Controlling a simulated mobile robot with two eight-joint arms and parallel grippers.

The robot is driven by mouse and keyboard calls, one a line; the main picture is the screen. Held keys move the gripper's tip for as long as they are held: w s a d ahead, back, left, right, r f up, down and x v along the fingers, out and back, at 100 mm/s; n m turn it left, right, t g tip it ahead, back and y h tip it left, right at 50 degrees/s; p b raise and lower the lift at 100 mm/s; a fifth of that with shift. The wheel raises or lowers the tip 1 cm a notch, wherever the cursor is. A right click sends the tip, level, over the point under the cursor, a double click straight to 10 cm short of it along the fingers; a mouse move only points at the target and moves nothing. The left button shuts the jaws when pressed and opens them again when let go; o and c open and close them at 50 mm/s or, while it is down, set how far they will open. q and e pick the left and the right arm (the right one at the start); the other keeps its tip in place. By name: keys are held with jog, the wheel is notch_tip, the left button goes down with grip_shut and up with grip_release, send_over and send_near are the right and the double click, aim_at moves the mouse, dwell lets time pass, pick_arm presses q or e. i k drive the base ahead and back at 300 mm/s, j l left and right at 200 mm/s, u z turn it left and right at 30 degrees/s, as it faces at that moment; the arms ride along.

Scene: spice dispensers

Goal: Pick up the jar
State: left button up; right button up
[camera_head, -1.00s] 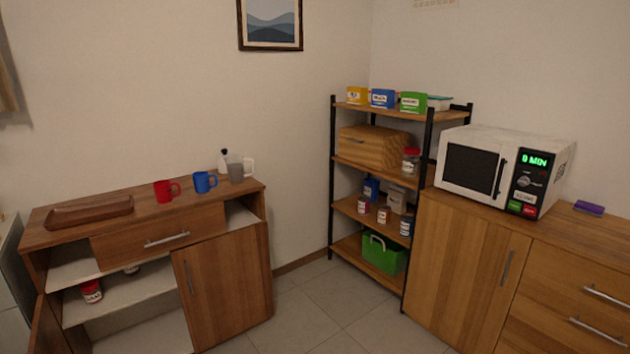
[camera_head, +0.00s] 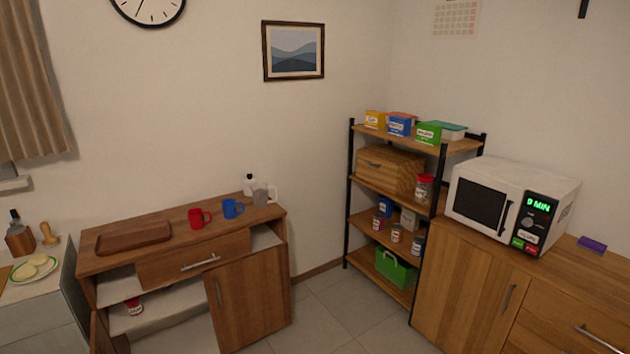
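A jar with a red lid (camera_head: 424,187) stands upright on the second shelf of the rack, right of a wooden box. Several smaller jars stand on the shelf below, among them a red-labelled one (camera_head: 378,221), a middle one (camera_head: 396,233) and a blue-labelled one (camera_head: 418,243). Another red-and-white jar (camera_head: 134,306) is inside the open cabinet at the left, partly hidden. I cannot tell which jar is the task's. Neither of my grippers is in view.
The black-framed rack (camera_head: 350,200) also holds coloured boxes on top and a green crate (camera_head: 395,268) at the bottom. A microwave (camera_head: 510,204) stands on the right counter. The left cabinet (camera_head: 250,295) bears mugs and a tray. Tiled floor (camera_head: 330,310) is clear between them.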

aim_at(135, 307)
jog(key=i+j, duration=0.3)
jog(key=j, duration=0.3)
jog(key=i+j, duration=0.1)
jog(key=j, duration=0.25)
jog(key=i+j+u, duration=0.1)
jog(key=j, duration=0.3)
jog(key=k+j, duration=0.1)
jog(key=j, duration=0.5)
jog(key=k+j+u, duration=0.1)
jog(key=j, duration=0.45)
jog(key=k+j, duration=0.1)
jog(key=j, duration=0.5)
jog(key=k+j, duration=0.1)
jog(key=j, duration=0.5)
jog(key=l+u, duration=0.15)
jog(key=u, duration=0.25)
jog(key=i+l+u, duration=0.1)
jog(key=u, duration=0.3)
jog(key=l+u, duration=0.35)
jog(key=u, duration=0.4)
